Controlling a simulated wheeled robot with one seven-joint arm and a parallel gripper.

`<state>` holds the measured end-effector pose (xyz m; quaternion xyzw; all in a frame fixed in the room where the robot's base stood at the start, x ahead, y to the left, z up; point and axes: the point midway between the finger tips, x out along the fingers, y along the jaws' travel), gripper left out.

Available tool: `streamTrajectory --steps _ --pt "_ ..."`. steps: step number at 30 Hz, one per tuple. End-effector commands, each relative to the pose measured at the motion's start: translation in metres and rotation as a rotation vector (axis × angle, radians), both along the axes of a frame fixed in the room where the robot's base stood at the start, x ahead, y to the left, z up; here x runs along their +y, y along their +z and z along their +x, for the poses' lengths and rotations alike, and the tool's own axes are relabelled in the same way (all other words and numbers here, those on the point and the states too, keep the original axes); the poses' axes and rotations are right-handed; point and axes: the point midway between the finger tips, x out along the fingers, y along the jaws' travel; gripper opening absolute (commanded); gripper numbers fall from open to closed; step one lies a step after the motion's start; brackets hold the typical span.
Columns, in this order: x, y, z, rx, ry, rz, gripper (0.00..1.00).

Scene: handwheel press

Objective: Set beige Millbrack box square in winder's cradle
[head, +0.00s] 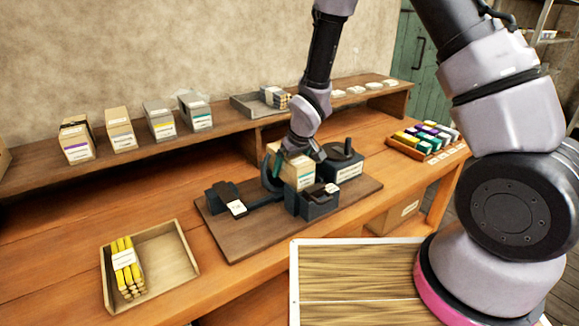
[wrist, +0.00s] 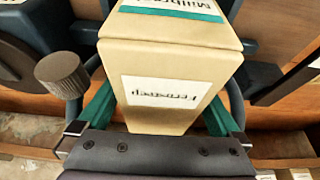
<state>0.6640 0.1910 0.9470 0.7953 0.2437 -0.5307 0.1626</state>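The beige Millbrack box (head: 300,172) is at the winder's cradle in the middle of the board, between dark metal blocks. In the wrist view the box (wrist: 180,70) fills the middle, with a teal-striped Millbrack label and a white label. My gripper (head: 285,163) reaches down from above behind it. Its green fingers lie along both sides of the box and look closed on it. The winder (head: 318,204) is dark, with a handwheel block at right. The underside of the box and the cradle floor are hidden, so I cannot tell whether it is seated.
An open wooden tray (head: 178,250) with yellow sticks is at front left. A back shelf (head: 40,178) carries several boxes and a grey tray (head: 243,104). A rack of coloured items (head: 422,140) is at right. The board's (head: 240,247) front left is clear.

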Motion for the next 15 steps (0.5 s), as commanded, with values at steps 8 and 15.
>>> streamTrajectory --steps 8,15 --pt "-0.002 0.006 -0.002 0.001 0.000 -0.001 1.00" --pt "-0.010 0.045 -0.014 -0.002 -0.002 0.002 1.00"
